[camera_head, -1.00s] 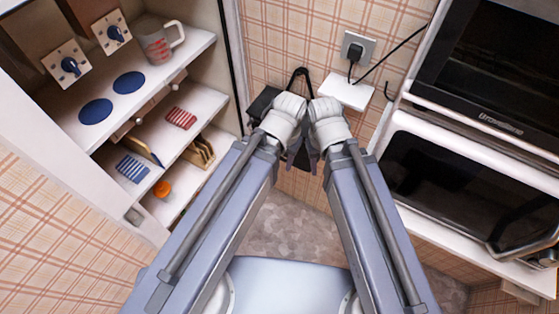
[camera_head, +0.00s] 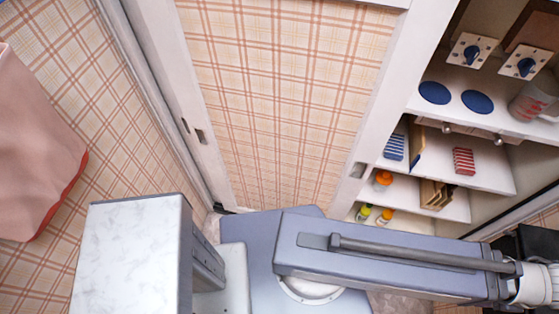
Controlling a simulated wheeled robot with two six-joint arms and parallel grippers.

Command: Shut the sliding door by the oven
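The sliding door (camera_head: 275,90) is a plaid panel in a white frame, in the middle of the head view. A small recessed pull (camera_head: 357,170) sits on its right white stile, and another recess (camera_head: 200,136) is on the left white upright. To its right the cupboard (camera_head: 480,130) stands open with its shelves showing. My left arm reaches across the bottom to the right, well below the door pulls. A dark part of its gripper (camera_head: 525,248) shows at the right edge, cut off, so its fingers are hidden. My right gripper is out of view. Nothing of mine touches the door.
The shelves hold blue discs (camera_head: 434,93), a glass jug (camera_head: 532,103), striped red and blue packets and small bottles (camera_head: 385,216). A pink cloth (camera_head: 35,145) hangs at the far left. The oven is out of view.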

